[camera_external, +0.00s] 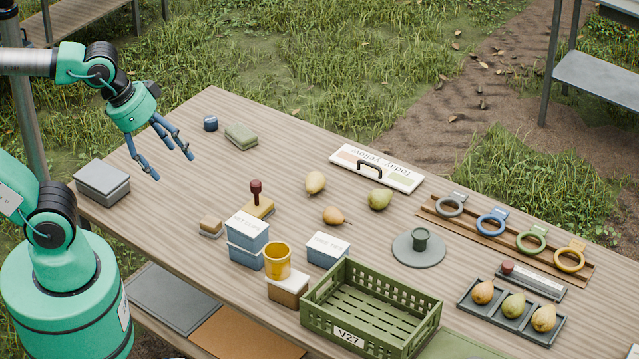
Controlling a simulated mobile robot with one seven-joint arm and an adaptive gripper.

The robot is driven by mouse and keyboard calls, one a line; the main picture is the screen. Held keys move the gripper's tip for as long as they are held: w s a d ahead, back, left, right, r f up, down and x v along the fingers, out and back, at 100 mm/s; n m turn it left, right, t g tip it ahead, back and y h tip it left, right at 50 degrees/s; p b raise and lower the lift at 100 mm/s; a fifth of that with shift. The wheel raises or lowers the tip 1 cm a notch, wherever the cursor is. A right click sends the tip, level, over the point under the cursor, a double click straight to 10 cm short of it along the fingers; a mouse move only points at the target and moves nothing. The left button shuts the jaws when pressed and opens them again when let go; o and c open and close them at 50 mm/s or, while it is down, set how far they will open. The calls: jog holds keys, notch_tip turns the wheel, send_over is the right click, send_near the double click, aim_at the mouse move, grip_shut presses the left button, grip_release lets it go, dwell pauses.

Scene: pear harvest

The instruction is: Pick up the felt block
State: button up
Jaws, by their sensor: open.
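A small block (211,227) with a tan top and a grey lower layer lies on the wooden table, left of the stamp with the dark red knob; it may be the felt block. A green-grey, layered soft-looking piece (240,135) lies near the far edge and could also be it; I cannot tell which. My gripper (174,168) is open and empty, with its blue fingers pointing down above the left part of the table. It is apart from both, up and left of the tan-topped block and left of the green-grey piece.
A grey box (102,183) sits at the left edge, and a blue item (210,123) near the far edge. The red-knobbed stamp (256,200), white-lidded blue tubs (247,240) and yellow cup (277,261) stand close right of the tan-topped block. A green crate (371,309) is farther right.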

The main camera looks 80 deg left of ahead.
jog(key=w+a+f+n+g, duration=0.2)
jog(key=w+a+f+n, duration=0.1)
jog(key=w+a+f, duration=0.4)
jog(key=n+g, duration=0.3)
jog(key=n, duration=0.4)
send_over(209, 220)
notch_tip(209, 220, down, 27)
jog(key=shift+f, duration=0.15)
jog(key=shift+f, duration=0.1)
notch_tip(209, 220, down, 8)
jog(key=shift+d+b, duration=0.1)
jog(key=shift+b, duration=0.6)
jog(key=shift+f, duration=0.2)
jog(key=shift+f, duration=0.1)
